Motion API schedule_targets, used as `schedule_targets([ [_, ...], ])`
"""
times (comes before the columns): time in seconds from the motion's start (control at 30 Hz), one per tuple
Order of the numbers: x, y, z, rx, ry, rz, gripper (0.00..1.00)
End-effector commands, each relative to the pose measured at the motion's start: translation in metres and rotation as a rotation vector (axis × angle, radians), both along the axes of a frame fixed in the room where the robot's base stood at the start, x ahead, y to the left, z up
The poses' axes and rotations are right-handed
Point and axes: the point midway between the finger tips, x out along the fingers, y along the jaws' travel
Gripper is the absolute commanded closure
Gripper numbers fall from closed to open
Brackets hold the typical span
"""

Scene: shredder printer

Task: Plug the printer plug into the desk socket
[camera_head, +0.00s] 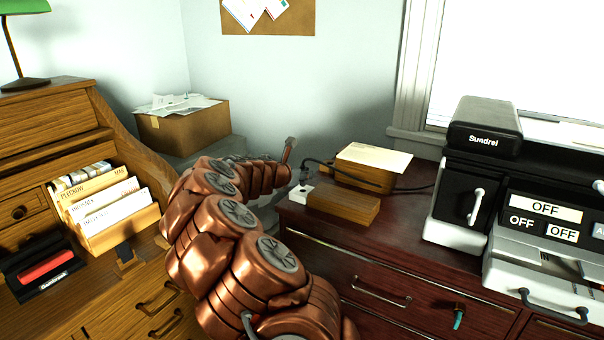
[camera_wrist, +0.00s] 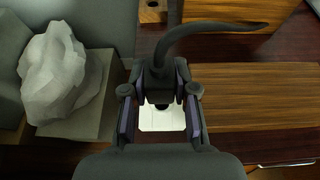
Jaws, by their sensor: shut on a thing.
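The printer plug (camera_wrist: 160,82) is dark, with a thick dark cable (camera_wrist: 215,27) curving from its top toward the right in the wrist view. My gripper (camera_wrist: 160,92) is shut on the plug. The white desk socket (camera_wrist: 162,120) shows between my fingers, below the plug; whether the plug's pins touch it or stand apart is hidden. In the head view the socket (camera_head: 300,194) sits at the left end of the dark red desk, and the plug (camera_head: 305,174) is just above it. My arm hides part of this area.
Wooden boxes (camera_head: 344,202) stand right of the socket, one with paper on top. The black and white printer (camera_head: 478,185) is at the right. A wooden bureau (camera_head: 50,125) stands left. A pale crumpled lump (camera_wrist: 62,72) lies left of my gripper in the wrist view.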

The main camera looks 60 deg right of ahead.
Motion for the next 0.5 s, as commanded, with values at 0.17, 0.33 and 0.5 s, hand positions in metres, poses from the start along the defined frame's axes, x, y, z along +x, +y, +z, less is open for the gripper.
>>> schedule_targets([
  [0.17,0.0001,0.0,-0.0001,0.0,0.0,0.0,1.0],
  [0.33,0.0001,0.0001,-0.0009,0.0,0.0,0.0,1.0],
  [0.5,0.0001,0.0,-0.0043,0.0,0.0,0.0,1.0],
])
